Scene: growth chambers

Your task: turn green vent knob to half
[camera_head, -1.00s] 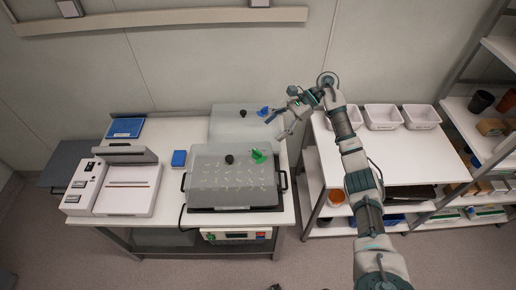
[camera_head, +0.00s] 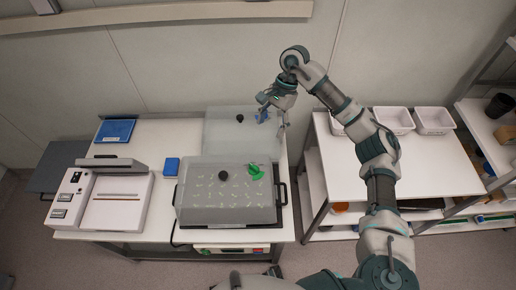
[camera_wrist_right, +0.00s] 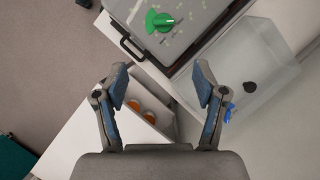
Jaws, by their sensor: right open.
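The green vent knob (camera_head: 254,171) sits on the right part of the near growth chamber's clear lid (camera_head: 200,205). In the right wrist view the green knob (camera_wrist_right: 158,21) shows near the top, beyond the fingertips. A blue knob (camera_head: 262,116) is on the far chamber; it also shows in the right wrist view (camera_wrist_right: 225,90). My right gripper (camera_head: 271,112) is above the far chamber's right side, apart from the green knob. In the right wrist view its two fingers (camera_wrist_right: 161,87) are spread with nothing between them. My left gripper does not show.
Black round knobs (camera_head: 224,175) stand on the lids. A white device (camera_head: 118,203) and a blue block (camera_head: 171,166) are left of the chambers. White bins (camera_head: 393,119) stand on the right table (camera_head: 430,165). A gap separates the two tables.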

